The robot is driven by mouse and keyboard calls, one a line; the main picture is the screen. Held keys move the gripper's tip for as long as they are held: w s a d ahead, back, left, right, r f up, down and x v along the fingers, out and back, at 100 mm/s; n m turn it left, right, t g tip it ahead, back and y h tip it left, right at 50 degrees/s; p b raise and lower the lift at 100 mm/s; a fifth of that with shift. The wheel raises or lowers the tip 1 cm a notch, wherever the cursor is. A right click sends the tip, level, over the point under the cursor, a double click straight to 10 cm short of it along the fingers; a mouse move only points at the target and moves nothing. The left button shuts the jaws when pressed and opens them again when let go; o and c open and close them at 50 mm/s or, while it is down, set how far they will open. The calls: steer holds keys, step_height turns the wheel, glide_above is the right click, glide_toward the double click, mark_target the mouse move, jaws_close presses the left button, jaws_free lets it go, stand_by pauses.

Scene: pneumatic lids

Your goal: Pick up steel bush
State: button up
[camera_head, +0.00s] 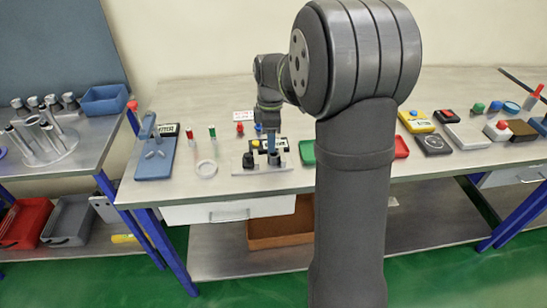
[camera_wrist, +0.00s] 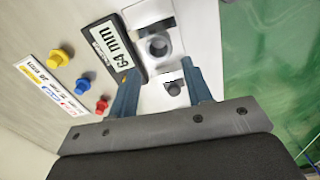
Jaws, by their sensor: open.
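A short grey ring with a dark hole, which looks like the steel bush (camera_wrist: 158,46), sits on a pale metal block (camera_wrist: 182,38) in the wrist view. My gripper (camera_wrist: 161,68) is open, with its two blue fingers apart and nothing held between them. The ring lies just beyond the fingertips, roughly in line with the gap. In the head view my gripper (camera_head: 272,148) is low over the bench fixture (camera_head: 285,168); the fingers and arm partly hide what is under them, and I cannot tell the exact height.
A black display reading 64 mm (camera_wrist: 112,50) stands close beside the left finger. A dark knob (camera_wrist: 173,88) shows between the fingers. Yellow (camera_wrist: 58,58), blue (camera_wrist: 82,86) and red (camera_wrist: 102,106) knobs lie left. A green tray (camera_head: 307,152) is right of the fixture.

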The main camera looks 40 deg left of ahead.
mark_target(273, 154)
steer(key=f, duration=0.6)
steer(key=shift+w+d+f, duration=0.2)
steer(key=shift+d+f, duration=0.05)
steer(key=shift+f, duration=0.1)
steer(key=c, duration=0.9)
steer(key=shift+c, duration=0.2)
steer(key=shift+r, duration=0.15)
